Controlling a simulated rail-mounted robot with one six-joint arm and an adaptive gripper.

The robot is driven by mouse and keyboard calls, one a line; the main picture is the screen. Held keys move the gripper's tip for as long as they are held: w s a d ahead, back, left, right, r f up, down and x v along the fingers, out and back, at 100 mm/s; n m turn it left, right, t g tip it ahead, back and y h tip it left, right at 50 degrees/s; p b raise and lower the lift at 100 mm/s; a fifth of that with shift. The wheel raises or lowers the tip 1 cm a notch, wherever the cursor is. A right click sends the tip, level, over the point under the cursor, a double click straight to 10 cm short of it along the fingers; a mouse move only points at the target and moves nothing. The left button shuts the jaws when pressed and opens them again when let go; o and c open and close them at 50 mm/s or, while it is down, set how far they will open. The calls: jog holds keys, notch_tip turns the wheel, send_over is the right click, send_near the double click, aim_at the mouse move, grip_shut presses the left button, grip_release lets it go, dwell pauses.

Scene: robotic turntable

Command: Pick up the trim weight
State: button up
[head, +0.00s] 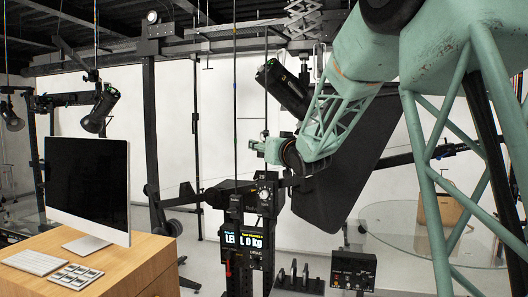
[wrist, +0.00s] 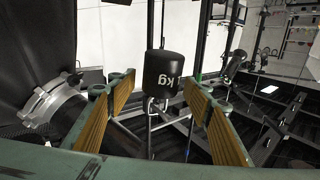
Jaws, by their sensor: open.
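A black cylinder marked "kg" (wrist: 163,68), which fits the trim weight, shows upright in the middle of the wrist view, with a metal hook-like part below it. My gripper (wrist: 160,79) is open, its two yellow-padded fingers on the left and right of the cylinder with a visible gap on each side. I cannot tell how far beyond the fingertips the cylinder is. In the head view my gripper (head: 272,150) is small, at the end of the green arm near the dark stand. I cannot make out the weight clearly there.
A control box (head: 352,272) and a small rack (head: 294,276) are at the bottom. A round glass table (head: 390,235) is at right, a desk (head: 130,268) with a monitor (head: 88,185) at left. Thin vertical cables hang near my gripper.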

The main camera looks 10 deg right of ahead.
jog(key=shift+c, duration=0.4)
jog(key=c, duration=1.3)
jog(key=shift+r, duration=0.1)
jog(key=shift+c, duration=0.7)
jog(key=shift+r, duration=0.1)
jog(key=shift+s+a+r, duration=0.3)
jog(key=shift+s+r, duration=0.3)
jog(key=shift+s, duration=0.05)
jog(key=s+a+r, duration=0.2)
jog(key=s+r, duration=0.1)
jog(key=s, duration=0.2)
jog(key=s+a+r+b, duration=0.1)
jog(key=s+a+r, duration=0.2)
jog(key=s, duration=0.3)
jog(key=shift+a+r, duration=0.3)
jog(key=shift+s, duration=0.1)
